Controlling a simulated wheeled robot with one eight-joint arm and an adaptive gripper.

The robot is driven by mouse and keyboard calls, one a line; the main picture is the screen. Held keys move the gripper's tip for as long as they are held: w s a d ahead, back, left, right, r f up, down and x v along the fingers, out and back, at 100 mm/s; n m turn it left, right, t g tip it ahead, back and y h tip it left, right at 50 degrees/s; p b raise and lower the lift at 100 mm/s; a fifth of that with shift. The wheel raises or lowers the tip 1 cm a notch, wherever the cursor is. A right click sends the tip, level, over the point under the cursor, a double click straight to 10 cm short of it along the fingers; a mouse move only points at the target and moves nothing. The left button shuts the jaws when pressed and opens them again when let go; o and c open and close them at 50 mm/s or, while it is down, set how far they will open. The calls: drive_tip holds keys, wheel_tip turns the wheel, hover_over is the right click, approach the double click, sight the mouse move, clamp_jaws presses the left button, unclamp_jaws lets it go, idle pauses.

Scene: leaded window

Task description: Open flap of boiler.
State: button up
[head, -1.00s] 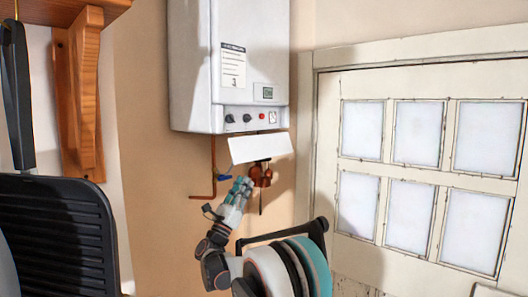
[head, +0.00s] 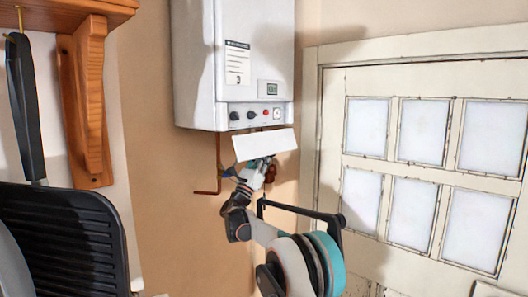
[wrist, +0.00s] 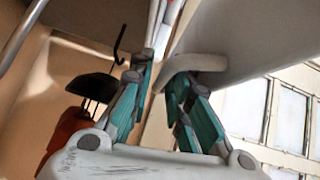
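The white boiler (head: 200,70) hangs on the wall, with knobs and a gauge along its lower front. Its flap (head: 265,145) is a plain white panel that sticks out, tilted, just below the knob strip. My gripper (head: 264,166) is right under the flap's lower edge, its tips partly hidden there. In the wrist view my gripper (wrist: 160,75) has its teal fingers apart with a narrow gap between the tips. A large pale surface, likely the flap (wrist: 245,25), lies above and beside the right finger. I cannot tell whether they touch.
Copper pipes (head: 218,165) and a red-brown fitting (head: 270,173) hang under the boiler close to my gripper. A paned window (head: 415,130) is to the right. A wooden bracket (head: 85,100) and a black ribbed object (head: 65,240) are at the left.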

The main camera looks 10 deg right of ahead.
sight(273, 150)
drive_tip(key=shift+w+d+r, duration=0.1)
drive_tip(key=shift+w+r, duration=0.05)
drive_tip(key=shift+r, duration=0.05)
clamp_jaws()
drive_tip(key=shift+s+d+f+n+t+y+b, duration=0.15)
drive_tip(key=shift+n+t+y+b, duration=0.2)
drive_tip(key=shift+n, duration=0.2)
drive_tip(key=shift+s+d+n+t+y+b, duration=0.15)
drive_tip(key=shift+n+t+y+b, duration=0.15)
drive_tip(key=shift+n, duration=0.25)
drive_tip(key=shift+s+d+n+t+y+b, duration=0.2)
drive_tip(key=shift+n+t+y+b, duration=0.1)
drive_tip(key=shift+n+y, duration=0.3)
drive_tip(key=shift+s+d+n+t+y+b, duration=0.15)
drive_tip(key=shift+s+n+y+b, duration=0.1)
drive_tip(key=shift+n+y, duration=0.35)
drive_tip(key=shift+s+d+r+n+t+y+b, duration=0.15)
drive_tip(key=shift+s+d+n+t+y+b, duration=0.15)
drive_tip(key=shift+n+y, duration=0.75)
drive_tip(key=shift+s+d+r+n+t+y+b, duration=0.1)
drive_tip(key=shift+s+r+n+t+y+b, duration=0.2)
drive_tip(key=shift+n+y, duration=0.7)
drive_tip(key=shift+s+d+n+t+y+b, duration=0.3)
drive_tip(key=shift+n+y, duration=0.4)
drive_tip(key=shift+n, duration=0.65)
drive_tip(key=shift+a, duration=0.1)
